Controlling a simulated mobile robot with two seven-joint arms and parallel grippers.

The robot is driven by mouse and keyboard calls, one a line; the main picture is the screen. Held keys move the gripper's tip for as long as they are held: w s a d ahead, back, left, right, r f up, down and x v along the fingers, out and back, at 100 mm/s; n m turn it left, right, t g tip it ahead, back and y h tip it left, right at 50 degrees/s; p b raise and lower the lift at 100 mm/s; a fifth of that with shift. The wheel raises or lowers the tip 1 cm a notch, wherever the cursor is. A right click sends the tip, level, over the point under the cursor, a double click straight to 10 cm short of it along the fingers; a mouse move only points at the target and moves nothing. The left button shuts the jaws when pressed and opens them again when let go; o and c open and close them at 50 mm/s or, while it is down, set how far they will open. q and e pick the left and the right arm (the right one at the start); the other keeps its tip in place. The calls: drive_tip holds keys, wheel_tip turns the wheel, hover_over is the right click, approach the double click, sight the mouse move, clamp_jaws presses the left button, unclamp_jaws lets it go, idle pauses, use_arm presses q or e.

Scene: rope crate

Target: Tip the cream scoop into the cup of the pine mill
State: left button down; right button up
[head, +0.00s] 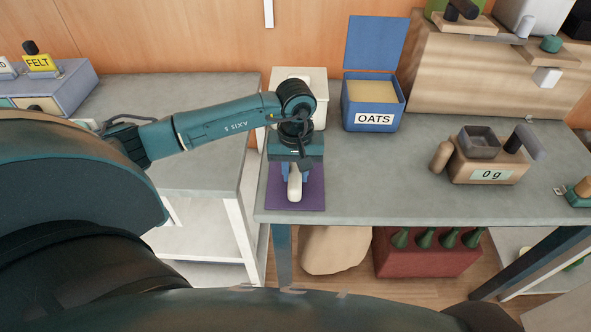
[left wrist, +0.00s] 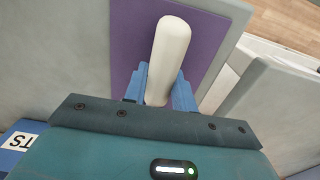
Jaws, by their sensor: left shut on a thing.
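My left gripper (head: 293,175) is over the purple mat near the left front of the grey table, pointing down. It is shut on the cream scoop (head: 294,186). In the left wrist view the cream scoop (left wrist: 168,55) sticks out from between the blue fingers (left wrist: 160,88), with the purple mat behind it. I cannot tell whether it touches the mat, and its bowl does not show clearly. The pine mill (head: 487,168) stands to the right on the same table, with a dark grey square cup (head: 480,141) on top and a display reading "0 g". My right gripper is not in view.
The purple mat (head: 312,201) lies under the gripper. A blue OATS box (head: 374,117) with its lid raised stands behind, beside a cream box (head: 319,86). Table between mat and mill is clear. A wooden stand (head: 470,75) is at the back right.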

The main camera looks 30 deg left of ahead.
use_arm(q)
drive_tip(key=shift+f+b, duration=0.3)
drive_tip(key=shift+b, duration=0.05)
drive_tip(key=c, duration=1.1)
unclamp_jaws()
drive_tip(key=shift+r, duration=0.1)
drive_tip(key=shift+c, duration=0.2)
